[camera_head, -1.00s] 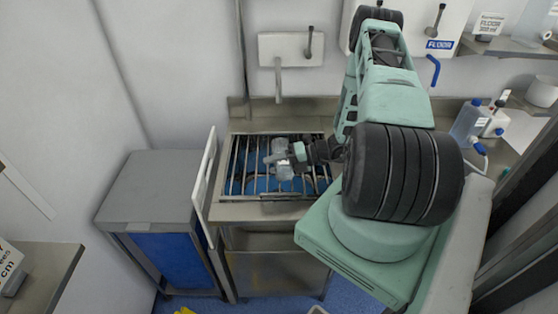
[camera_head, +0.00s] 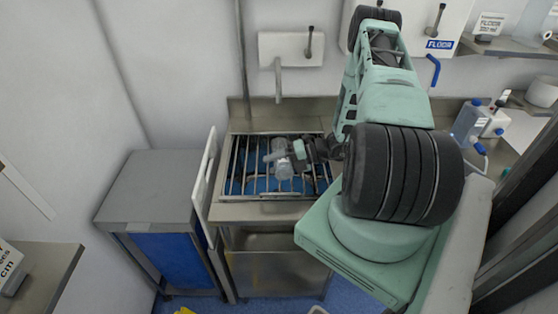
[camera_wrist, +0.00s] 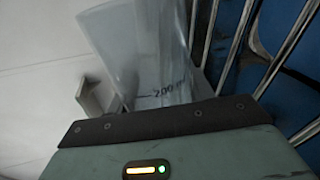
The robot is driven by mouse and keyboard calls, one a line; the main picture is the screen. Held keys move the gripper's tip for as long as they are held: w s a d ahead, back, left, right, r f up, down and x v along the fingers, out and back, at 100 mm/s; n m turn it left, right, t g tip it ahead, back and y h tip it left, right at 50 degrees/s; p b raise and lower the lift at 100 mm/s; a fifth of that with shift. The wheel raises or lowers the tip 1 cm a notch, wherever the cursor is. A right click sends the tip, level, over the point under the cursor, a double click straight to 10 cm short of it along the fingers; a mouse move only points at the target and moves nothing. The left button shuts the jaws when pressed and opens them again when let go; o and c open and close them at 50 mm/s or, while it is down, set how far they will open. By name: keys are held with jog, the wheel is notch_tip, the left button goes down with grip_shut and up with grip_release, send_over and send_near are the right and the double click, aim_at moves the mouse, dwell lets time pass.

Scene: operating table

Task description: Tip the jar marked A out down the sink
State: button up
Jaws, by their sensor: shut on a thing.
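A clear, see-through jar (camera_head: 283,165) is over the sink (camera_head: 238,193), above its metal bars. My gripper (camera_head: 297,150) reaches in from the right and is shut on the jar. In the wrist view the jar (camera_wrist: 150,60) stands out beyond the dark gripper edge (camera_wrist: 160,122), and a "200" mark shows on its wall. No letter A can be read on it. The jar looks tilted, but its exact angle and whether anything is inside cannot be told.
A tap (camera_head: 278,75) hangs on the wall behind the sink. A white upright panel (camera_head: 205,180) edges the sink's left side, beside a grey-topped cabinet (camera_head: 155,185). Bottles (camera_head: 468,120) stand on the right counter.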

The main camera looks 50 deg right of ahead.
jog(key=shift+w+d+f+m+g+y, duration=0.15)
jog(key=shift+f+m+g+y, duration=0.2)
jog(key=shift+m, duration=0.65)
dwell(1.9)
jog(key=shift+s+a+r+n+t+h, duration=0.15)
jog(key=shift+r+n+t+h, duration=0.1)
jog(key=shift+n, duration=0.35)
jog(key=shift+s+a+r+n+t+h, duration=0.1)
jog(key=shift+r+n+t+h, duration=0.1)
jog(key=shift+n, duration=0.4)
